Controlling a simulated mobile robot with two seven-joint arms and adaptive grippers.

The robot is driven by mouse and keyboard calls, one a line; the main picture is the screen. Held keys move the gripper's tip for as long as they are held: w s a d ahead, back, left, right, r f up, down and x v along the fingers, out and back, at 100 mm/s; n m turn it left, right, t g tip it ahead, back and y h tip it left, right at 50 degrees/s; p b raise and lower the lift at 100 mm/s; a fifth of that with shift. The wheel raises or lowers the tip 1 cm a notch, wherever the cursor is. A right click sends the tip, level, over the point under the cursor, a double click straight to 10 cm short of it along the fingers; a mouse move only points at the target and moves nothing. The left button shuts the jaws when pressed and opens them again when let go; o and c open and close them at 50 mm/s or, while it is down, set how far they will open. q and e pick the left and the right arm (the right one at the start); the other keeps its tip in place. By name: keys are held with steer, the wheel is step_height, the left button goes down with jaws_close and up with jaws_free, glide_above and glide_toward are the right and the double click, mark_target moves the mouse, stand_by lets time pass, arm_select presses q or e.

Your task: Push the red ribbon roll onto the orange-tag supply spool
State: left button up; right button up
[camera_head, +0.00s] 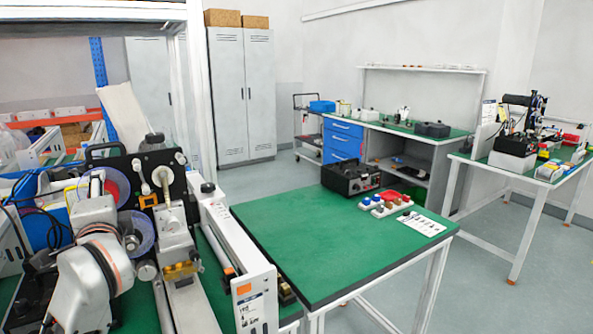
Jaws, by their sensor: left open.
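A red roll (119,186) with a bluish rim shows near the left of the black machine panel (108,160), partly hidden by my left arm. I cannot tell whether it is held or mounted. A small orange tag (148,200) is on the panel, below a pale spool spindle (140,176). A second pale spindle (163,177) stands to its right. My left gripper (97,185) is open in front of the panel, overlapping the red roll's left side in view; its fingertips are hard to make out. My right gripper is not in view.
A blue translucent disc (144,238) sits lower on the machine, beside my arm. A white rail unit (238,262) stands to the right. The green table (300,240) holds a black box (350,177) and small coloured parts; its front is clear.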

arm_select(q)
steer(key=c, duration=1.1)
steer(key=shift+s+d, duration=0.1)
steer(key=shift+s, duration=0.05)
steer(key=v, duration=0.7)
steer(key=shift+p, duration=0.4)
stand_by(0.6)
